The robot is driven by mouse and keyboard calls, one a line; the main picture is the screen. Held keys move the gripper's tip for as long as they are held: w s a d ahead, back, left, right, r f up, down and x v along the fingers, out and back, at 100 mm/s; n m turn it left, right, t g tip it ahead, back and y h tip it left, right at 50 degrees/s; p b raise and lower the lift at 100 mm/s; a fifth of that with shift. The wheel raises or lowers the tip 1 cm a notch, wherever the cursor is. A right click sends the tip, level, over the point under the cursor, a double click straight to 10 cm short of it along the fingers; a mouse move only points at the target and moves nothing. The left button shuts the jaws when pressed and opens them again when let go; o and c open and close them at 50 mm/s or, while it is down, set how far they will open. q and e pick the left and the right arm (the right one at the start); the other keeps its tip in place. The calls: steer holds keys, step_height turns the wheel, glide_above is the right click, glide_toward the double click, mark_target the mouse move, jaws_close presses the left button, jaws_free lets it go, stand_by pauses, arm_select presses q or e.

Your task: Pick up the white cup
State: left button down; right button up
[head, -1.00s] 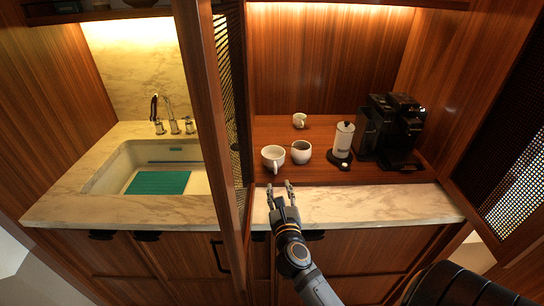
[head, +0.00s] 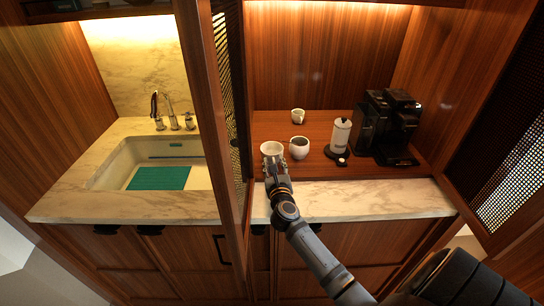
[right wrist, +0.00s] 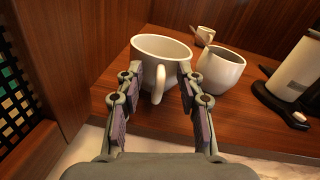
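The white cup (head: 271,149) stands upright at the left front of the wooden shelf. In the right wrist view the white cup (right wrist: 161,62) has its handle turned toward me. My right gripper (head: 274,167) is at the cup's near side in the head view. In the right wrist view my right gripper (right wrist: 158,72) is open, with a finger on each side of the handle. I cannot tell whether the fingers touch the cup. My left gripper is not in view.
A rounder white pot (head: 299,148) stands close to the cup's right, and a small cup (head: 298,115) behind. A white cylinder on a black base (head: 341,135) and a black coffee machine (head: 388,125) are further right. A wooden cabinet post (head: 210,120) stands left.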

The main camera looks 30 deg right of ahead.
steer(key=shift+s+a, duration=0.1)
steer(key=shift+r, duration=0.1)
steer(key=shift+c, duration=1.1)
jaws_close()
